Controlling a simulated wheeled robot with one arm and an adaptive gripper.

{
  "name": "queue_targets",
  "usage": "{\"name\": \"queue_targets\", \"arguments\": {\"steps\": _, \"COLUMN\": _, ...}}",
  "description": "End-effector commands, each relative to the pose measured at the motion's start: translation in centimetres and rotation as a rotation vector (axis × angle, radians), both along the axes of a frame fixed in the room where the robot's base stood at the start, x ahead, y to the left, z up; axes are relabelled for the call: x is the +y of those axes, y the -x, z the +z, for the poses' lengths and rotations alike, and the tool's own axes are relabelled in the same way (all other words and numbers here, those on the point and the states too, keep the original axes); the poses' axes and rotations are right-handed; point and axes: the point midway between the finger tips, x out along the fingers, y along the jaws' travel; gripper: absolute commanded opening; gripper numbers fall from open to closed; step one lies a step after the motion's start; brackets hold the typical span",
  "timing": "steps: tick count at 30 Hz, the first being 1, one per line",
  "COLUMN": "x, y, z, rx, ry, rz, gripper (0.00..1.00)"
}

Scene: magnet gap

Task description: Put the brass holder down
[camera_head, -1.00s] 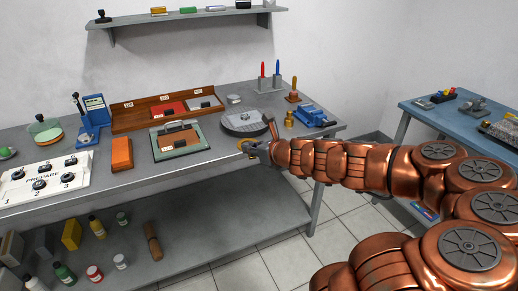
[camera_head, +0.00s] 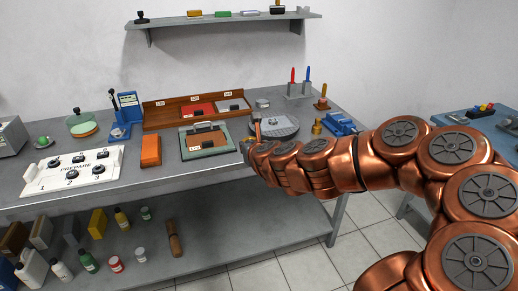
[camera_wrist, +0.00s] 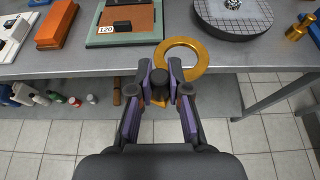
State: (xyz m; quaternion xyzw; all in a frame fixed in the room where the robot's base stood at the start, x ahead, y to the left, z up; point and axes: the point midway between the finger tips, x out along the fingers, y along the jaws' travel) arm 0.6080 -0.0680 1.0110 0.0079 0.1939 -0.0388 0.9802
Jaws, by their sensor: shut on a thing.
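The brass holder shows as a flat gold ring (camera_wrist: 182,41) in the wrist view, at the front edge of the grey bench (camera_wrist: 240,68). My gripper (camera_wrist: 160,76) is shut on it. A dark round piece sits between the fingers, and a bit of gold shows below them. The ring's near part is hidden by the fingers. I cannot tell whether it touches the bench. In the head view my arm covers most of the gripper and holder, near the bench's front edge, right of the green-framed board (camera_head: 184,152).
A round grey plate (camera_head: 286,130) stands behind my gripper, with a small brass weight (camera_head: 317,127) and blue vise (camera_head: 341,123) to its right. An orange block (camera_head: 151,151) and a white panel (camera_head: 50,181) stand left. Bottles and blocks fill the lower shelf's left.

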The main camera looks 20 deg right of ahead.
Motion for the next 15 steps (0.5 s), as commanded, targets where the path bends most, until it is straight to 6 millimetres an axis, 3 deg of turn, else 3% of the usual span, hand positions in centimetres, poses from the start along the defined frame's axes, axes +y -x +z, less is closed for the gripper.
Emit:
{"name": "queue_targets", "arguments": {"steps": 6, "x": 2.7, "y": -1.2, "z": 0.4, "rx": 0.001, "ry": -0.001, "rz": -0.066, "gripper": 0.0}}
{"name": "queue_targets", "arguments": {"steps": 15, "x": 4.9, "y": -2.6, "z": 1.0, "rx": 0.0, "ry": -0.002, "rz": -0.155, "gripper": 0.0}}
